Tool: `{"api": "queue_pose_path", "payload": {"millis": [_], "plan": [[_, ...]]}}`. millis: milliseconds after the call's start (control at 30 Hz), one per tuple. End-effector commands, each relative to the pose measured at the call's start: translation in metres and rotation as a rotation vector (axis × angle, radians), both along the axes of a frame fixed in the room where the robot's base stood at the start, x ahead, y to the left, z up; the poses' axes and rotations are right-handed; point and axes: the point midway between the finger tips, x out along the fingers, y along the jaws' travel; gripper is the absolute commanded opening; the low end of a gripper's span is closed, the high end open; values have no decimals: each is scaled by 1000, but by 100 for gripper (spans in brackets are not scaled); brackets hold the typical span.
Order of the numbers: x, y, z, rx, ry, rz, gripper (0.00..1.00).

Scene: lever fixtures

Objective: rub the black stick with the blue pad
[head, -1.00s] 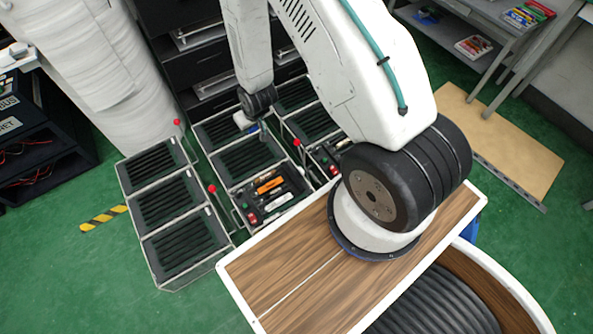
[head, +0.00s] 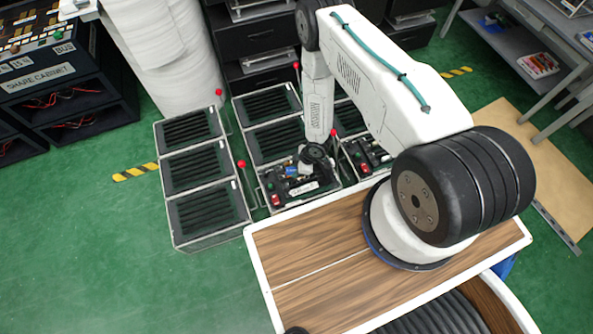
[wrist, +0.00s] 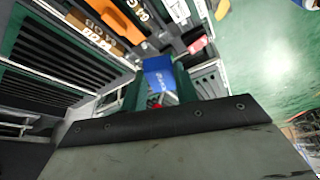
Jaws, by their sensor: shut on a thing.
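My gripper (wrist: 157,88) shows at the bottom middle of the wrist view, its dark green fingers on either side of the blue pad (wrist: 158,72). It is shut on the pad, a small blue block with white marks. In the head view the blue pad (head: 291,170) is a small spot beside my wrist, over the front tray of the middle column. Dark parts lie just beyond the pad in the wrist view, but I cannot tell which is the black stick.
An orange box (wrist: 121,18) and a red-handled item (wrist: 198,45) lie near the pad. Slatted black trays (head: 203,171) stand to the left, with red-knobbed levers (head: 241,164) between columns. A white item (head: 303,188) lies in the front tray. Green floor is open at left.

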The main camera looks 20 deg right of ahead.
Motion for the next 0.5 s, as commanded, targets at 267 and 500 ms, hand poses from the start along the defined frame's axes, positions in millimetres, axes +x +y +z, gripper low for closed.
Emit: {"api": "queue_pose_path", "payload": {"millis": [267, 500], "plan": [[-6, 1, -16, -1, 1, 30, 11], [-5, 0, -36, -1, 0, 28, 11]]}}
